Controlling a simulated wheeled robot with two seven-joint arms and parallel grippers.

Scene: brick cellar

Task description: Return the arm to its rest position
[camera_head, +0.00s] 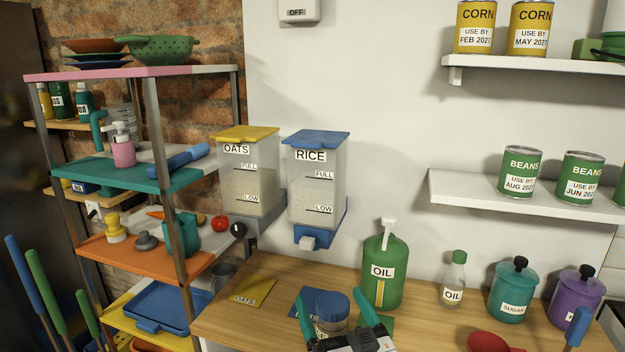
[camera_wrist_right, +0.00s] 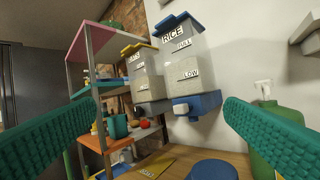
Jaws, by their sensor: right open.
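My right gripper (camera_head: 333,298) is at the bottom centre of the head view, with its two green fingers spread. It is open and empty. In the right wrist view its ridged fingers (camera_wrist_right: 163,100) stand wide apart. A jar with a blue lid (camera_head: 332,304) shows between the fingers in the head view. In the wrist view the blue lid (camera_wrist_right: 213,170) is low between them, with no finger visibly touching it. My left gripper is not in view.
A green oil can (camera_head: 382,272) stands close right of the right gripper on the wooden counter (camera_head: 262,318). The rice dispenser (camera_head: 316,185) and oats dispenser (camera_head: 248,180) hang on the wall behind. A loaded shelf rack (camera_head: 150,72) stands left. A red bowl (camera_head: 490,342) is at right.

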